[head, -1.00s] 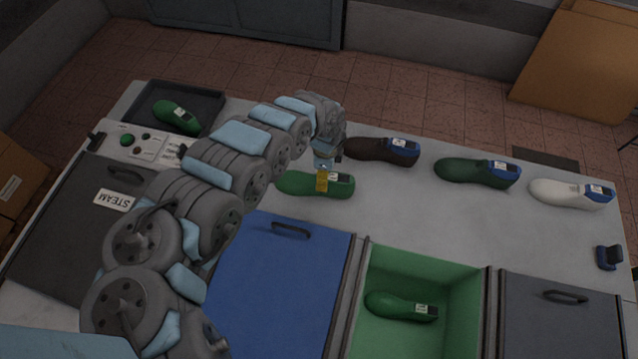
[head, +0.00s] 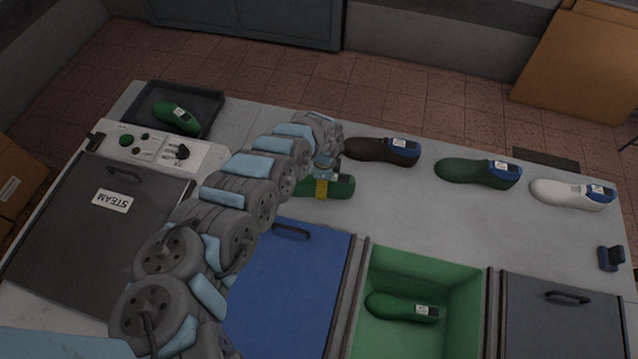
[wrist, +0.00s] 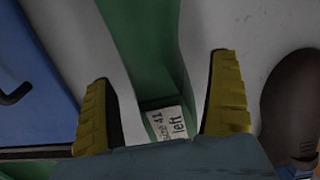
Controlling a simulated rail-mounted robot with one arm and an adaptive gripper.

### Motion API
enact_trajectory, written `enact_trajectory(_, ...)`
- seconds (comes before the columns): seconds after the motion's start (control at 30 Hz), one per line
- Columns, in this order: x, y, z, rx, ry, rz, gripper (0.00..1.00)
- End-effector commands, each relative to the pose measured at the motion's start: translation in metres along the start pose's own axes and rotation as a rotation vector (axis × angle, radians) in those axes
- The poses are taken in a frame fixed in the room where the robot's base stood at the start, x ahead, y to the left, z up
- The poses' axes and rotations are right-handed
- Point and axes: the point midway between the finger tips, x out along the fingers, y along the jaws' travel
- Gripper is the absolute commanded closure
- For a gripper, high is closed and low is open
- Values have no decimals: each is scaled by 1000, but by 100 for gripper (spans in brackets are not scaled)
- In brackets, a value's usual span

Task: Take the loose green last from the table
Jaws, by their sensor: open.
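The loose green last (head: 341,187) lies on the grey table, left of the middle of the head view and partly hidden behind my arm and gripper. In the wrist view the green last (wrist: 155,62) runs between my fingers, with a white label reading "left" and a number that looks like 41. My gripper (head: 321,188) is open over it. In the wrist view the yellow fingers of my gripper (wrist: 163,105) stand on either side of the last, with gaps between them and it.
A dark brown last (head: 375,149) lies close behind and to the right. A dark green shoe (head: 465,170) and a white one (head: 560,192) stand farther right. Another green last (head: 395,306) lies in the green bin (head: 465,290), and one (head: 175,117) lies in the black tray (head: 212,103). A blue lid (head: 290,280) is in front.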

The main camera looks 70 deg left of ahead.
Motion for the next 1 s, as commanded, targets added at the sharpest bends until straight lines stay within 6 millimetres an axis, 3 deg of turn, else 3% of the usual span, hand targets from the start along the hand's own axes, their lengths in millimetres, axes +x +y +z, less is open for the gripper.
enact_trajectory(0.47,11,1,2,-1,-3,2,9)
enact_trajectory(0.5,11,1,2,-1,-3,2,14)
enact_trajectory(0.7,11,1,2,-1,-3,2,71)
enact_trajectory(0.77,11,1,2,-1,-3,2,85)
enact_trajectory(1.0,11,1,2,-1,-3,2,86)
